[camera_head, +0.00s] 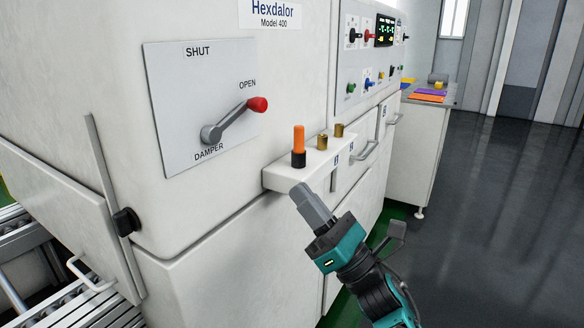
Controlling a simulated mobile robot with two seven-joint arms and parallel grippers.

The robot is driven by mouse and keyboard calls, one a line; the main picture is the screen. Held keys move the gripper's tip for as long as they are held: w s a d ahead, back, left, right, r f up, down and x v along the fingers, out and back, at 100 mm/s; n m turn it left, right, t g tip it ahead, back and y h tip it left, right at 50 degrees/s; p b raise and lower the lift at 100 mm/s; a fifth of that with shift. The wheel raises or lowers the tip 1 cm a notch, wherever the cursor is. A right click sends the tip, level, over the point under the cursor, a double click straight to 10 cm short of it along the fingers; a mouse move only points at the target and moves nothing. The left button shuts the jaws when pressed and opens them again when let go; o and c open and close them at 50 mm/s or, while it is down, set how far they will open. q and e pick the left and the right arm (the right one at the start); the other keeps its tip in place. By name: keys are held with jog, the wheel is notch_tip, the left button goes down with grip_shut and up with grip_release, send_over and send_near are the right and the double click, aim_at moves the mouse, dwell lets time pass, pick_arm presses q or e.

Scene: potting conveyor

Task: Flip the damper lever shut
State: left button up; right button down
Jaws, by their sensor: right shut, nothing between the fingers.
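The damper lever (233,119) is a grey arm with a red knob (258,104) on a grey plate (168,112) on the white machine's front. Its pivot is at the lower middle of the plate, and the knob points up and right beside the word OPEN. The word SHUT stands at the plate's top. My right gripper (303,190) is shut and empty, in front of the small white shelf, below and right of the lever and apart from it. My left gripper is not in view.
The white shelf (279,180) juts out below the plate, with an orange-handled peg (298,141) and two brass pieces (322,141) standing on it. A control panel (366,62) is at the right. A roller conveyor (30,235) lies at lower left. Open floor is at right.

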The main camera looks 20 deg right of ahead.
jog(key=s+d+r+p+x, duration=0.1)
jog(key=r+p+x, duration=0.1)
jog(key=x, duration=0.9)
jog(key=shift+r+p, duration=0.3)
jog(key=shift+p, duration=0.15)
jog(key=shift+w, duration=0.1)
